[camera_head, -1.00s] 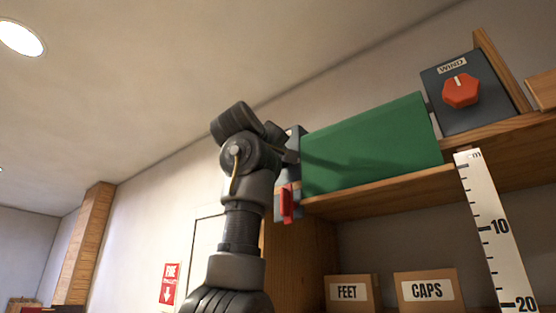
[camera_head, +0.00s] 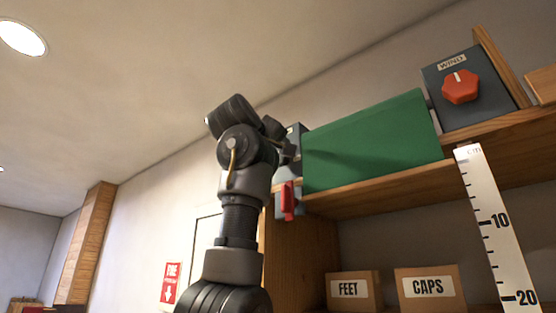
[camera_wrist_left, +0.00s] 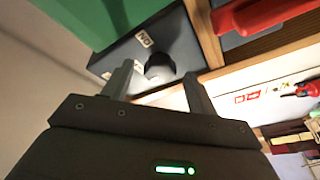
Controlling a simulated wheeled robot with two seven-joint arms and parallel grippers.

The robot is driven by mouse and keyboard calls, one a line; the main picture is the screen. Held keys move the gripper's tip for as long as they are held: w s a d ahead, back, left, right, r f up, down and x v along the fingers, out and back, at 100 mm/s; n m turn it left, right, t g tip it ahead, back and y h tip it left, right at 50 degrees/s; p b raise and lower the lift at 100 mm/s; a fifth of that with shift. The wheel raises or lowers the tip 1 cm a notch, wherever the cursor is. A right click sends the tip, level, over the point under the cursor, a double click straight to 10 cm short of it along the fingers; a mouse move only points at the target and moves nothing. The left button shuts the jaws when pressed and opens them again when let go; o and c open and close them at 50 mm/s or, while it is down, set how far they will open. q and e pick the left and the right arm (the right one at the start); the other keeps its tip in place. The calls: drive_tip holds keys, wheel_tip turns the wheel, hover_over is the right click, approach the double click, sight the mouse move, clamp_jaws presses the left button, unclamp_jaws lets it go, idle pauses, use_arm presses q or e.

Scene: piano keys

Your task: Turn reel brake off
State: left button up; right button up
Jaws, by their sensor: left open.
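A grey box (camera_head: 294,135) stands at the left end of the shelf, mostly hidden behind my left wrist in the head view. My left gripper (camera_wrist_left: 158,76) is open, with one finger on each side of the knob in that view. I cannot tell whether the fingers touch it. In the head view the left gripper is largely hidden by its own wrist. My right gripper is not in view.
A red lever (camera_head: 287,201) hangs at the shelf's left end, close to my left arm. A green block (camera_head: 370,140) fills the shelf beside the box. A WIND box with a red knob (camera_head: 460,86) stands at right. Cartons (camera_head: 354,290) stand below.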

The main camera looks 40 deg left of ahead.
use_arm(q)
drive_tip(key=b+v, duration=0.4)
drive_tip(key=v, duration=0.5)
drive_tip(key=shift+s, duration=0.4)
drive_tip(key=shift+w+d, duration=0.1)
